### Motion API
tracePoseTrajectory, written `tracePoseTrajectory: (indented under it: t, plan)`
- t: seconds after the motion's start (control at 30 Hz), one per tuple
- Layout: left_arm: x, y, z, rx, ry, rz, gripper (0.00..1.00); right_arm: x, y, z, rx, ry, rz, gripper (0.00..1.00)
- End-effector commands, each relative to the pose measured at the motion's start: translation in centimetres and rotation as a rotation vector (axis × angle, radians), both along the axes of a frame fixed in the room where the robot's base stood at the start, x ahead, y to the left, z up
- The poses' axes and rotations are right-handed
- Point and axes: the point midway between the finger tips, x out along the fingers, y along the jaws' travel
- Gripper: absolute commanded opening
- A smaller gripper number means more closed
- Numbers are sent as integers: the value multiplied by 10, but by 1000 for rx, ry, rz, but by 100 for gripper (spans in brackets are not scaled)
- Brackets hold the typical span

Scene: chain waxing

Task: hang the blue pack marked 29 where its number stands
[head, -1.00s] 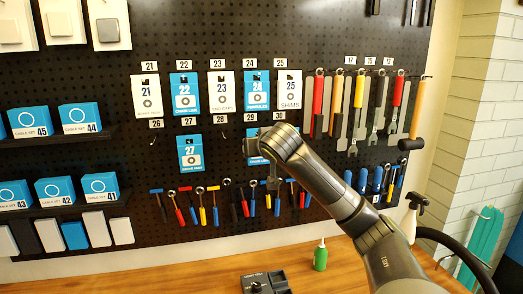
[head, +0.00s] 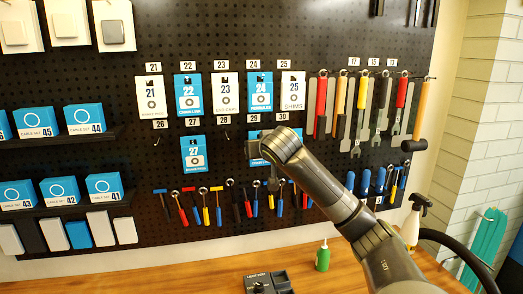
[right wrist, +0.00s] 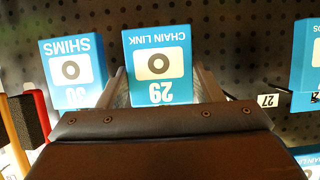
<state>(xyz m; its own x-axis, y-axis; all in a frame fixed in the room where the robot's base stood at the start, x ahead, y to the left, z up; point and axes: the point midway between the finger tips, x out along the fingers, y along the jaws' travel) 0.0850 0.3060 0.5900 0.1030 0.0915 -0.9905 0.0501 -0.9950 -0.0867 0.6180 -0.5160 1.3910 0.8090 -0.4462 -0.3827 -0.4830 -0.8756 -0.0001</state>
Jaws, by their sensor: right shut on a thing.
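My right gripper (right wrist: 162,90) is shut on the blue pack marked 29, "CHAIN LINK" (right wrist: 158,64), which appears upside down between its fingers in the right wrist view. In the head view my right gripper (head: 262,150) is at the pegboard (head: 130,160), and a strip of the pack (head: 256,162) shows beside it. The pack is below the number label 29 (head: 253,118). The arm hides most of it, so I cannot tell whether it is on a hook. My left gripper is not in view.
A blue pack marked 30, "SHIMS" (right wrist: 72,70), is close beside the held pack. Blue pack 27 (head: 193,154) hangs left of my gripper, with a gap between. Packs 21 to 25 hang above. Small tools (head: 205,205) hang below, larger tools (head: 365,110) to the right.

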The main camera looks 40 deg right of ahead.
Motion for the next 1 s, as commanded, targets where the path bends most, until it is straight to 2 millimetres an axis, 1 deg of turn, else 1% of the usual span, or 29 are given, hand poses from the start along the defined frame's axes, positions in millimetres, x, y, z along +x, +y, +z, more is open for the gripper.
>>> tracePoseTrajectory:
  t: [0.1,0.13,0.3,0.57,0.67,0.77,0.87,1.0]
  plan:
    - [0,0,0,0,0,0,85,0,0,0,0,0,0,37]
    - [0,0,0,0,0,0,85,0,0,0,0,0,0,62]
    - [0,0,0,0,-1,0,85,0,0,0,0,0,0,84]
    - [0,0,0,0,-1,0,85,0,0,0,0,0,0,85]
    - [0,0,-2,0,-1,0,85,-3,1,1,-1,-1,-1,85]
    - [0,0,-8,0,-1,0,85,-11,6,5,-2,-4,1,85]
    - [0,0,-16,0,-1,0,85,-25,13,9,-5,-4,1,85]
    - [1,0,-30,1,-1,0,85,-51,28,21,-8,-4,1,85]
